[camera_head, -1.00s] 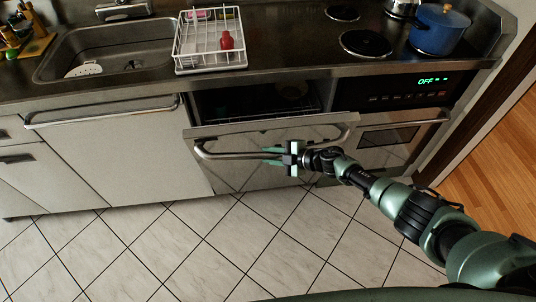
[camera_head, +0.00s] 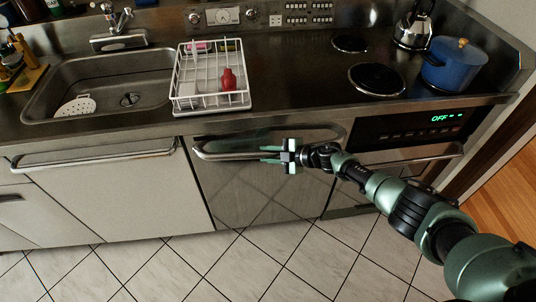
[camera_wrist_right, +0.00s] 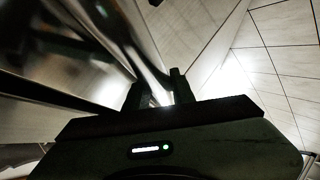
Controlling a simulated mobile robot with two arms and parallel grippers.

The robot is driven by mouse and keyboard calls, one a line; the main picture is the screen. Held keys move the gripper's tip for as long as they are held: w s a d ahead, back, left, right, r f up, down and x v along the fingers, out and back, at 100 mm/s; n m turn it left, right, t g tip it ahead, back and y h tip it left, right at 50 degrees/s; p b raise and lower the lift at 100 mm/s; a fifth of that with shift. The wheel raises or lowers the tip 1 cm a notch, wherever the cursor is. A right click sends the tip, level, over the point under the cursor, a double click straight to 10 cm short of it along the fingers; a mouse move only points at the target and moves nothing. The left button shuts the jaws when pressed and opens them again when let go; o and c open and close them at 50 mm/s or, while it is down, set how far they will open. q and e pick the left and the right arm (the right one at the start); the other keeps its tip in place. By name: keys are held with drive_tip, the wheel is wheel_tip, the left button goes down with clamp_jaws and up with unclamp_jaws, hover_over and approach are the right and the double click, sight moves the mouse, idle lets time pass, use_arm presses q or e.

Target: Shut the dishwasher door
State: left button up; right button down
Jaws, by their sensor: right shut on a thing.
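The dishwasher door (camera_head: 262,188) is a steel panel under the counter, between a pale cabinet and the oven. It stands upright and looks flush or nearly flush with the fronts beside it; I cannot tell whether a small gap is left. Its curved bar handle (camera_head: 225,154) runs along the top. My right gripper (camera_head: 272,155) is shut on the handle, right of its middle. In the right wrist view the handle (camera_wrist_right: 146,50) runs down between the dark fingers (camera_wrist_right: 158,94). My left gripper is not in view.
A white dish rack (camera_head: 210,100) with a red item stands on the counter above the door, beside the sink (camera_head: 100,85). A blue pot (camera_head: 453,66) and a kettle (camera_head: 413,28) stand by the coil hob at right. The tiled floor is clear.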

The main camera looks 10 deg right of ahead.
drive_tip(key=shift+w+d+r, duration=0.2)
drive_tip(key=shift+w+r, duration=0.35)
drive_tip(key=c, duration=1.3)
unclamp_jaws()
drive_tip(key=shift+o, duration=0.6)
drive_tip(key=shift+f, duration=0.15)
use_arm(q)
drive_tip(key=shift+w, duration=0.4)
use_arm(e)
drive_tip(key=shift+a+f, duration=0.1)
drive_tip(key=shift+f, duration=0.05)
drive_tip(key=shift+f, duration=0.1)
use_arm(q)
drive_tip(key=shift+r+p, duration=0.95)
use_arm(e)
drive_tip(key=v, duration=0.7)
drive_tip(key=shift+s+d, duration=0.25)
